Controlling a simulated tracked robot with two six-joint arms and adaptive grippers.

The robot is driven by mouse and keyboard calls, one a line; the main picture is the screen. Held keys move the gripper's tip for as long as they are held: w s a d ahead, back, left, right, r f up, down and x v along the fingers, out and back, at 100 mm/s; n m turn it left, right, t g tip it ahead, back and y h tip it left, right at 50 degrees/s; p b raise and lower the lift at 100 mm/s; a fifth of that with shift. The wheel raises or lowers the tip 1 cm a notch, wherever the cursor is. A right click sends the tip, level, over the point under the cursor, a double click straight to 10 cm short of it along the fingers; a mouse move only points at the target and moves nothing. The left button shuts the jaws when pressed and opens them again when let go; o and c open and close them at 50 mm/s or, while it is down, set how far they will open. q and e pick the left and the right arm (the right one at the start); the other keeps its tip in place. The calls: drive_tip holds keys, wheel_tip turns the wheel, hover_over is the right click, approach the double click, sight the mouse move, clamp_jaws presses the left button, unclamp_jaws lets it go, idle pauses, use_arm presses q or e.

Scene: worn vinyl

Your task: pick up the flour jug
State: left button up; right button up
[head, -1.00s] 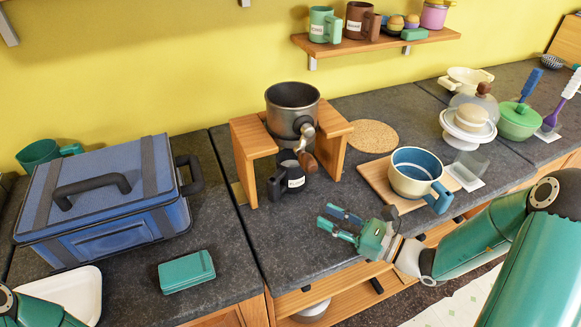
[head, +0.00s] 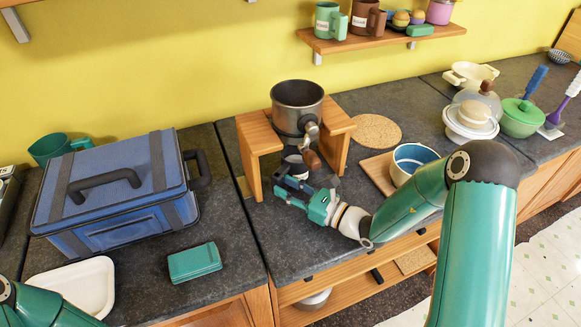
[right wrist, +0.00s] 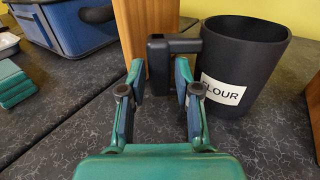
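The flour jug (right wrist: 243,60) is black, with a white label reading FLOUR, and stands upright on the dark counter in the right wrist view. Its handle (right wrist: 157,66) points left, toward the gap between my right fingertips. In the head view the jug is mostly hidden behind my right gripper (head: 287,185), below the mill. In the right wrist view my right gripper (right wrist: 158,82) is open, one finger to each side of the handle; I cannot tell whether they touch it. My left gripper is out of view; only part of the left arm shows.
A grey mill (head: 298,107) on a wooden stand (head: 259,142) rises over the jug, its leg close by. A blue-and-white pot (head: 408,160) on a board and a cork mat (head: 376,131) are to the right. A blue case (head: 110,195) and green box (head: 194,262) are left.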

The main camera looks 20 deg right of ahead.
drive_tip(key=shift+p+x, duration=0.35)
drive_tip(key=shift+x, duration=1.6)
clamp_jaws()
